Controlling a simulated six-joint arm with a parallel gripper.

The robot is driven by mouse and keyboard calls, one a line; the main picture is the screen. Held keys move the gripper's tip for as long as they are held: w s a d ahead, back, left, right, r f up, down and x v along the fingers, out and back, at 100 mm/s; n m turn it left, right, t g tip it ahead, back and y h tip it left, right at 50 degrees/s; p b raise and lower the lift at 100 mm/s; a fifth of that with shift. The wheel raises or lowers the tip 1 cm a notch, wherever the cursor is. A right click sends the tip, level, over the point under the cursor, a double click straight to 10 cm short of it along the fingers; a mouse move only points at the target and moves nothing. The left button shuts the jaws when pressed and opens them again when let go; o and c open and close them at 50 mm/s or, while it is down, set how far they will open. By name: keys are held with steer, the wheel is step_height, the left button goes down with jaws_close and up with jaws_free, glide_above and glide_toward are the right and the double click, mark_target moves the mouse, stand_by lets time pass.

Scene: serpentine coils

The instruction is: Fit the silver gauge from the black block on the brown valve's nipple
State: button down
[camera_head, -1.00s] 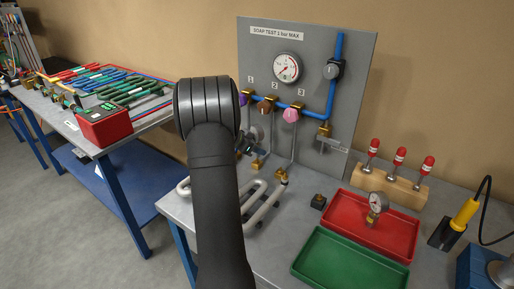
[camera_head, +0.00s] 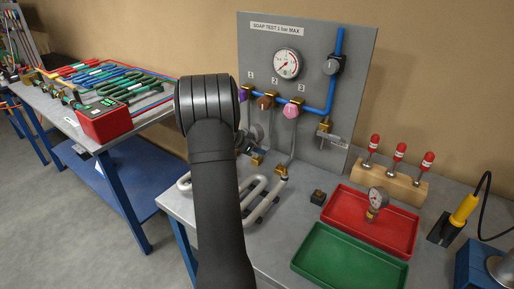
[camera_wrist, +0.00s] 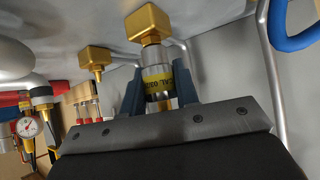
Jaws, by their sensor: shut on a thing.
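In the wrist view, my gripper (camera_wrist: 158,95) is shut on a silver cylindrical body with a yellow label (camera_wrist: 156,76), the silver gauge. Its dial is not visible. A brass fitting (camera_wrist: 148,22) lies right at its far end; I cannot tell whether they are joined or only lined up. In the head view, my arm hides the gripper's tips and the held gauge. The brown valve (camera_head: 266,102) is the middle one on the panel, with a brass fitting (camera_head: 257,160) low beneath it, just right of my arm. The black block (camera_head: 318,197) stands on the bench with no gauge on it.
Another gauge (camera_head: 376,198) stands in the red tray (camera_head: 345,213). A green tray (camera_head: 330,280) lies in front. The pink valve (camera_head: 291,111), its drop pipe and grey coils (camera_head: 262,207) crowd the space near my arm. Red-handled tools stand in a wooden rack (camera_head: 372,182).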

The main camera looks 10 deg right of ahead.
steer(key=shift+f, duration=0.1)
steer(key=c, duration=1)
jaws_free()
steer(key=v, duration=1.7)
steer(key=shift+a, duration=0.15)
steer(key=x, duration=1.7)
steer(key=shift+d, duration=0.2)
steer(key=shift+r, duration=0.2)
steer(key=shift+a, duration=0.1)
